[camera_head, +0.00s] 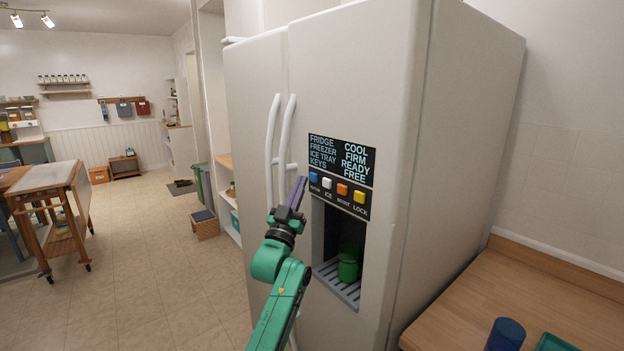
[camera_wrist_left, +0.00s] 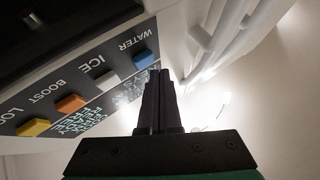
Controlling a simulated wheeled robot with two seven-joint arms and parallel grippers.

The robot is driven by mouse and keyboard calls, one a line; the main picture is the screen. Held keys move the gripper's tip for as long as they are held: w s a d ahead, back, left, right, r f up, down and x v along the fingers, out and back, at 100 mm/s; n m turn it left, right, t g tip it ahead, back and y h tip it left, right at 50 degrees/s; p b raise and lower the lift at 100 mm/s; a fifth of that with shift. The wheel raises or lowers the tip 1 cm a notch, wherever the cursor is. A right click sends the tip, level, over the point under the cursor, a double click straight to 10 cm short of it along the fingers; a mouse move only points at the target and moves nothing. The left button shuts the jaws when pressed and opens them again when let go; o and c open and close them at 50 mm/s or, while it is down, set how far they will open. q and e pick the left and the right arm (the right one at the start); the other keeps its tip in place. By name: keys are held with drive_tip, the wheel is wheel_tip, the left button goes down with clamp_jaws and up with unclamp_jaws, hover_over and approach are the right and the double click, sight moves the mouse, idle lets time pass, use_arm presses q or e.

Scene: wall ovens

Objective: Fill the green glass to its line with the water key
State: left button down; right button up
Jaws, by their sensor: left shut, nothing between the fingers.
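The green glass (camera_head: 348,269) stands upright on the grate in the fridge's dispenser recess. Its line and any water in it cannot be made out. The blue water key (camera_head: 313,177) is leftmost in the row above the recess; it also shows in the left wrist view (camera_wrist_left: 144,58), by the word WATER. My left gripper (camera_head: 299,183) is shut and empty, with its tips close beside the blue key. I cannot tell whether they touch it. My right gripper is not in view.
White ice (camera_head: 327,183), orange boost (camera_head: 342,190) and yellow lock (camera_head: 359,197) keys sit right of the blue one. Fridge door handles (camera_head: 281,145) stand out at the left. A wooden counter (camera_head: 500,290) at lower right holds a blue cup (camera_head: 505,335) and a green tray (camera_head: 556,343).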

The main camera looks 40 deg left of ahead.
use_arm(q)
drive_tip(key=shift+w, duration=0.1)
drive_tip(key=shift+w+d, duration=0.15)
drive_tip(key=shift+w, duration=0.2)
drive_tip(key=shift+w+d+b, duration=0.15)
drive_tip(key=shift+w+b, duration=0.25)
idle(0.7)
drive_tip(key=shift+s, duration=0.15)
drive_tip(key=shift+s+a, duration=0.3)
drive_tip(key=shift+s, duration=0.4)
drive_tip(key=shift+p, duration=0.3)
drive_tip(key=s, duration=0.2)
drive_tip(key=s+a+p, duration=0.1)
drive_tip(key=s, duration=0.1)
drive_tip(key=shift+s+a, duration=0.2)
drive_tip(key=shift+s, duration=0.2)
